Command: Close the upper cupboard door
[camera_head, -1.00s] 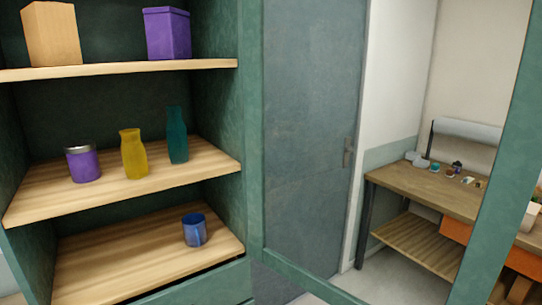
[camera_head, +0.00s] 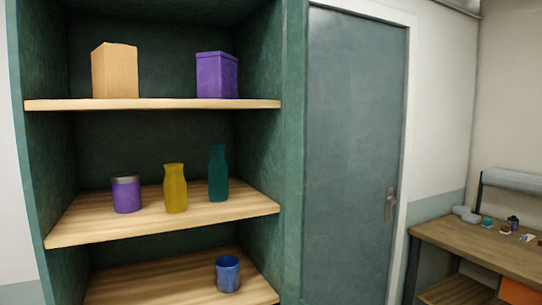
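The dark green upper cupboard (camera_head: 22,200) fills the left half, and its shelves are plainly visible. A green upright (camera_head: 294,150) runs down its right side, where the open door's frame meets the cupboard in the earlier frame. The rest of that door frame is outside this view, and I cannot make out clear glass. Neither of my grippers is in view.
The shelves hold a tan box (camera_head: 115,72), a purple box (camera_head: 217,75), a purple jar (camera_head: 126,195), a yellow bottle (camera_head: 175,190), a teal bottle (camera_head: 218,175) and a blue cup (camera_head: 228,274). A grey room door (camera_head: 350,150) and a workbench (camera_head: 480,250) are at right.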

